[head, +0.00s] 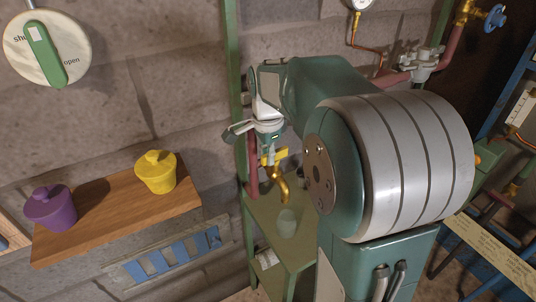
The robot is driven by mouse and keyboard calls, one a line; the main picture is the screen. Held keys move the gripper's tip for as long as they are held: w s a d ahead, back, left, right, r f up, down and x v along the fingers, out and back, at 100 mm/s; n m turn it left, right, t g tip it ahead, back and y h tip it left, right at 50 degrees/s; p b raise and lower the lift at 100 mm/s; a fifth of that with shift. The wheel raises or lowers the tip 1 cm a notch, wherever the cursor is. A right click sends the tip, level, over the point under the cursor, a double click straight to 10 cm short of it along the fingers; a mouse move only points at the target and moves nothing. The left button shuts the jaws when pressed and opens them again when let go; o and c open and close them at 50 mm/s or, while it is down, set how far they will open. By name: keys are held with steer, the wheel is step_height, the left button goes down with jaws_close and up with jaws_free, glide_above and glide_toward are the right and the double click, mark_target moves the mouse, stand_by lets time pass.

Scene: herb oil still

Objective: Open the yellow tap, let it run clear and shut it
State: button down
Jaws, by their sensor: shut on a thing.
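The yellow tap shows as a yellow lever (280,153) on a brass pipe, with its curved spout (284,190) pointing down. My gripper (269,158) reaches down to the lever from above and is shut on it. Part of the lever is hidden by the fingers. A pale, see-through glass (287,222) stands on the green stand below the spout. I cannot tell whether liquid is running from the spout.
A wooden shelf (112,224) at the left holds a purple pot (51,208) and a yellow pot (156,172). A round dial (75,58) with a green handle hangs upper left. A blue valve wheel (495,18) is upper right. My arm covers much of the middle.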

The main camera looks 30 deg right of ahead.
steer(key=n, duration=0.3)
steer(key=s+n, duration=0.1)
steer(key=n, duration=0.5)
steer(key=shift+s+d, duration=0.2)
steer(key=shift+d, duration=0.15)
steer(key=n, duration=0.4)
steer(key=shift+s+d+n, duration=0.2)
steer(key=shift+d+n, duration=0.4)
steer(key=shift+n, duration=0.75)
steer(key=shift+d+n, duration=0.15)
steer(key=shift+n, duration=0.8)
steer(key=shift+s, duration=0.1)
steer(key=c, duration=0.6)
jaws_free()
steer(key=shift+c, duration=0.2)
